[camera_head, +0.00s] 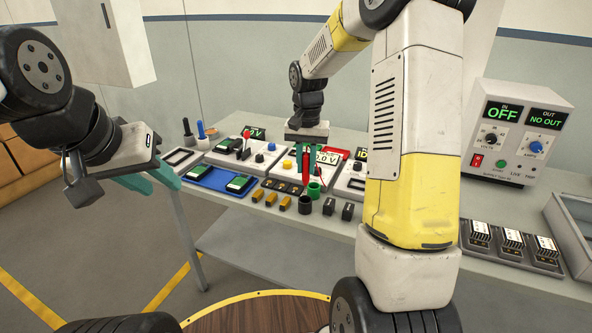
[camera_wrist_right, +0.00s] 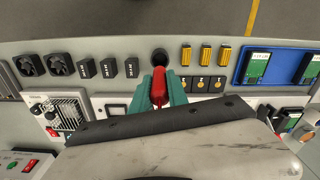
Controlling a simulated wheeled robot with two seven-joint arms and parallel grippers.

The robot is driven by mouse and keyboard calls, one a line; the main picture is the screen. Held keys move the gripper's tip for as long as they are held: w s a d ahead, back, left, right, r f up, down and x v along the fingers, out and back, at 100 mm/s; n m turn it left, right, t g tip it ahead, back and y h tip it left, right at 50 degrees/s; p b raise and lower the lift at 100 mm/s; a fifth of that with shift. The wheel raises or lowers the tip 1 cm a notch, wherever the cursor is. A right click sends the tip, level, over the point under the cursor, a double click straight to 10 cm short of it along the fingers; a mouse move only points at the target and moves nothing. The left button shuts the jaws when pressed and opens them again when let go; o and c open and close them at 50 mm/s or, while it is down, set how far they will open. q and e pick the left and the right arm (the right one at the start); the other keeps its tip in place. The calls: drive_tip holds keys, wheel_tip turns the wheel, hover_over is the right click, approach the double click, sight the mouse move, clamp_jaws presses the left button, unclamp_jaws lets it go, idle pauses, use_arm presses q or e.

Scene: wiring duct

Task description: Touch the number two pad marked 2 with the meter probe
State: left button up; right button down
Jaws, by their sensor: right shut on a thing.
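My right gripper (camera_head: 306,160) is shut on the red meter probe (camera_head: 306,172), which points down over the near part of the bench. In the right wrist view, the red probe (camera_wrist_right: 158,88) sits between the teal fingers, beside a black round cup (camera_wrist_right: 160,57). A strip of small orange pads (camera_wrist_right: 202,84) lies just right of the fingers there; their marks are too small to read. The probe tip is hidden, so contact cannot be told. My left gripper (camera_head: 150,180) is empty and looks open, off the bench's left end.
The power supply (camera_head: 515,135), showing OFF, stands at the right. Several small black and yellow parts line the front edge.

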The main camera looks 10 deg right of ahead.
drive_tip(key=shift+r, duration=1.05)
drive_tip(key=shift+r, duration=0.1)
drive_tip(key=shift+r, duration=2.9)
